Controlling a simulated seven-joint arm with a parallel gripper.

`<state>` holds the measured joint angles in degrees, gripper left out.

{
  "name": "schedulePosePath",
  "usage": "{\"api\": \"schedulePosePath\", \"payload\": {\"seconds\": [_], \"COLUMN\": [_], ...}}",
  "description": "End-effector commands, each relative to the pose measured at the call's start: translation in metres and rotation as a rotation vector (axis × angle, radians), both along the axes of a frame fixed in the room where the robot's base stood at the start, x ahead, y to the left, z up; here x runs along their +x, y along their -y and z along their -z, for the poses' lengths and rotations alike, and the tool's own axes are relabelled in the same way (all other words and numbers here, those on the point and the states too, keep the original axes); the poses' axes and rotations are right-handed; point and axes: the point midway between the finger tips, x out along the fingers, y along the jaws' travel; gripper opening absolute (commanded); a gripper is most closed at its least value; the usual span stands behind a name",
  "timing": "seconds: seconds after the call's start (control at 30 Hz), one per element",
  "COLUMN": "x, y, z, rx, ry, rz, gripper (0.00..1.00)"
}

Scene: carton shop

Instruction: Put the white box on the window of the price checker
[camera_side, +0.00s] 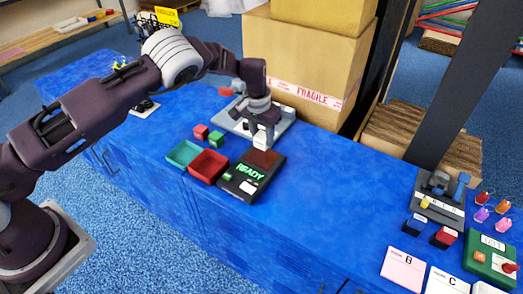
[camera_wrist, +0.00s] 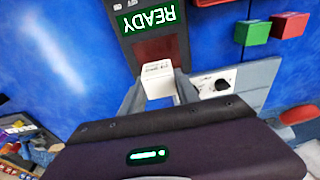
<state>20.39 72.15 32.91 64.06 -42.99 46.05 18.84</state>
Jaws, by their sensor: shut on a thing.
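The price checker (camera_side: 236,184) is a black device on the blue bench, with a green READY display (camera_side: 250,171) and a dark red window (camera_side: 264,158) at its far end. My gripper (camera_side: 262,132) points down at that end, shut on the white box (camera_side: 261,141). In the wrist view the white box (camera_wrist: 158,69) sits between the two grey fingers and overlaps the near edge of the window (camera_wrist: 155,48). Whether the box touches the window or hangs just above it, I cannot tell.
A green tray (camera_side: 184,153) and a red tray (camera_side: 208,166) stand left of the checker, with a red cube (camera_side: 201,132) and a green cube (camera_side: 216,139) behind. A grey device (camera_side: 283,122) lies close behind my gripper. Cartons (camera_side: 305,65) stand at the back.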

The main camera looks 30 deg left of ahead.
Motion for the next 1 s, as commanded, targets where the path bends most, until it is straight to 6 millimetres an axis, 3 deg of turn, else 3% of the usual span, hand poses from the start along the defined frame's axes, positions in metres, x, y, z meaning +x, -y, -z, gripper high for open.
{"api": "schedulePosePath", "payload": {"seconds": [0.3, 0.63, 0.67, 0.77, 1.0], "x": [0.000, 0.001, 0.000, 0.000, 0.000], "y": [-0.001, 0.000, 0.000, 0.000, 0.000], "z": [0.049, 0.054, 0.054, 0.054, 0.054], "rx": [0.001, -0.001, -0.001, -0.001, -0.001], "ry": [0.000, 0.002, 0.001, 0.001, 0.001], "rz": [0.001, 0.000, 0.000, 0.000, 0.001], "gripper": [0.00, 0.00, 0.40, 0.59, 0.59]}}
